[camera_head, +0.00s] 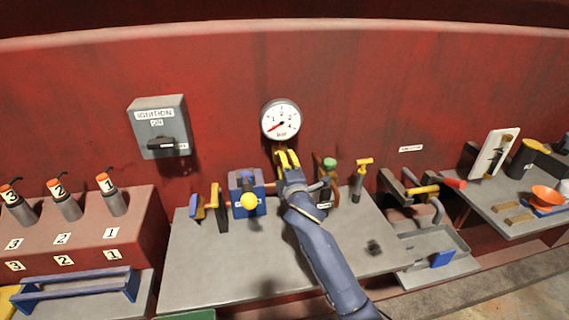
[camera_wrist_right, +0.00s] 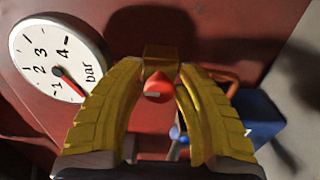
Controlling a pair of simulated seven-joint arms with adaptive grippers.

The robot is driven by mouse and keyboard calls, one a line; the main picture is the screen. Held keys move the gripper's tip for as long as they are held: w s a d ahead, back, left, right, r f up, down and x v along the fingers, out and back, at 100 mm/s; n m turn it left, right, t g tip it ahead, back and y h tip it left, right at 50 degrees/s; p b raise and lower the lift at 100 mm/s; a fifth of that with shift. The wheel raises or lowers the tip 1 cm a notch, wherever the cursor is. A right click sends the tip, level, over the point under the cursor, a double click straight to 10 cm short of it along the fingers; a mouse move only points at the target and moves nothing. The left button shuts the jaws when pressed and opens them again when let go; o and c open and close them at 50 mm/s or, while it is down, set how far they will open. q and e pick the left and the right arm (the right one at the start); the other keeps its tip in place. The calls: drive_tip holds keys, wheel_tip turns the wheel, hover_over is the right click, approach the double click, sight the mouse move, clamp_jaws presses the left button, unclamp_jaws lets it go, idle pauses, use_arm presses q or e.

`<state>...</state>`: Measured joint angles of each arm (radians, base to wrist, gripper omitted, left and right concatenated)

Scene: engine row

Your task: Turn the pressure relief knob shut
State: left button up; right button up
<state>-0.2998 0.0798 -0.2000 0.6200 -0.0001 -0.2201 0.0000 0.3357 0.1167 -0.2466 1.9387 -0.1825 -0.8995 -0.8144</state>
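The pressure relief knob (camera_wrist_right: 158,88) is red with a pale bar across it and sits in front of a brass-yellow block (camera_wrist_right: 162,56) in the right wrist view. My right gripper (camera_wrist_right: 159,75) has its yellow fingers apart, one on each side of the knob, with gaps showing. How deep the knob lies between the fingertips is hard to tell. In the head view the right gripper (camera_head: 287,158) is against the red wall just below the gauge and hides the knob. My left gripper is not in view.
The white bar gauge (camera_head: 281,120) has its red needle at the low end; it also shows in the right wrist view (camera_wrist_right: 58,58). An ignition box (camera_head: 160,127) hangs to the left.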

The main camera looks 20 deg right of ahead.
drive_tip(key=o, duration=0.3)
drive_tip(key=shift+a, duration=0.1)
drive_tip(key=s, duration=0.8)
drive_tip(key=s+a, duration=0.1)
drive_tip(key=s, duration=0.3)
drive_tip(key=shift+w, duration=0.1)
